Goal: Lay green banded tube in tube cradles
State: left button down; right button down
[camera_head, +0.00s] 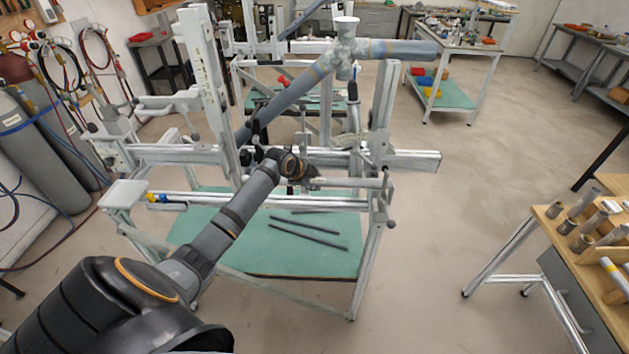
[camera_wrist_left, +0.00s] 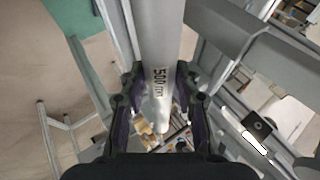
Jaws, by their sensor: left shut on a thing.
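My left gripper (camera_head: 307,176) is at the pale metal frame jig (camera_head: 415,160), among its bars and clamps. In the head view I cannot clearly separate the held tube from the jig's bars. The cradles cannot be told apart from the clamps. My right gripper is not in view.
A grey-blue pipe assembly (camera_head: 290,93) with a white-topped fitting sits above the jig. Dark rods (camera_head: 308,236) lie on the jig's green lower shelf (camera_head: 200,232). A wooden table (camera_head: 560,225) with short tubes stands at the right. The floor between is clear.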

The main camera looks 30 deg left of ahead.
pick_arm(q)
jog(key=shift+f, duration=0.1)
dwell(0.4)
jog(key=c, duration=0.9)
grip_release()
jog(key=v, duration=1.2)
